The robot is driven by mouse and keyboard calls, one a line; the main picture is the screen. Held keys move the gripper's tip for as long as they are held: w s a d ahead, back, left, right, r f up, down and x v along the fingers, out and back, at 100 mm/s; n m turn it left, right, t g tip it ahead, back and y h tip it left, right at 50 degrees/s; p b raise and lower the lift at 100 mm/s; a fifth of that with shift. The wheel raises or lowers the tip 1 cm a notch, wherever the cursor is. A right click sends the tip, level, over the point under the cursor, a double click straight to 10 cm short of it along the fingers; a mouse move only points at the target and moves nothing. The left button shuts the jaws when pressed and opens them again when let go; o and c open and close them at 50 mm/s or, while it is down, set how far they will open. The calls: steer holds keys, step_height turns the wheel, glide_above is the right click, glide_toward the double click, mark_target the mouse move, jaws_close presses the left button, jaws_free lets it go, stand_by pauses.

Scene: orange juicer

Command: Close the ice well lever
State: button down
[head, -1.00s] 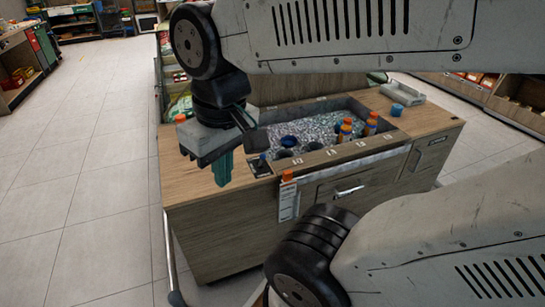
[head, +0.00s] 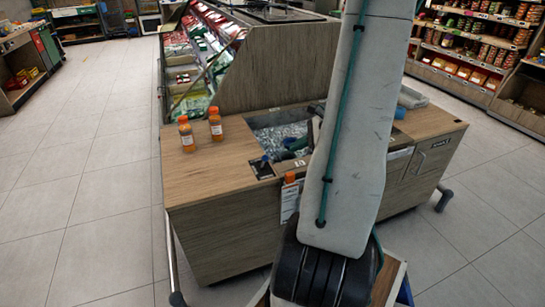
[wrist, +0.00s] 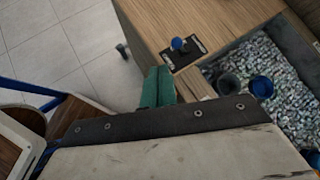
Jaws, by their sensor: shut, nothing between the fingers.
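The ice well lever (head: 264,160) has a blue knob on a small dark plate at the front left corner of the ice well (head: 285,130). In the wrist view the lever (wrist: 178,44) shows from above, its plate carrying white markings too small to read. My gripper (wrist: 158,86) shows in the wrist view as two teal fingers, shut and empty, below the lever in the picture and apart from it. In the head view my arm covers much of the well and the gripper is hard to make out.
Two orange juice bottles (head: 186,135) (head: 216,124) stand on the wooden counter (head: 205,178) left of the well. Blue and dark cups (wrist: 262,87) sit in the ice. An orange-capped item with a white label (head: 290,195) is at the counter's front. Open floor lies to the left.

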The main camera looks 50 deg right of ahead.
steer(key=s+d+f+m, duration=0.1)
steer(key=d, duration=0.1)
steer(key=s+d+f+m+h, duration=0.1)
steer(key=s+d+f, duration=0.1)
steer(key=shift+m+t, duration=0.3)
steer(key=shift+t, duration=0.1)
steer(key=x, duration=1)
steer(key=shift+f, duration=0.1)
steer(key=shift+w+a+r, duration=0.1)
steer(key=shift+w+a, duration=0.15)
steer(key=shift+w, duration=0.35)
steer(key=shift+w+a+r, duration=0.1)
steer(key=shift+w+a, duration=0.2)
steer(key=shift+w, duration=0.3)
steer(key=shift+w+a+r, duration=0.1)
steer(key=shift+w+a, duration=0.15)
steer(key=shift+w, duration=0.35)
steer(key=shift+w+d+r+g, duration=0.2)
steer(key=shift+d+g, duration=0.05)
steer(key=shift+g, duration=0.05)
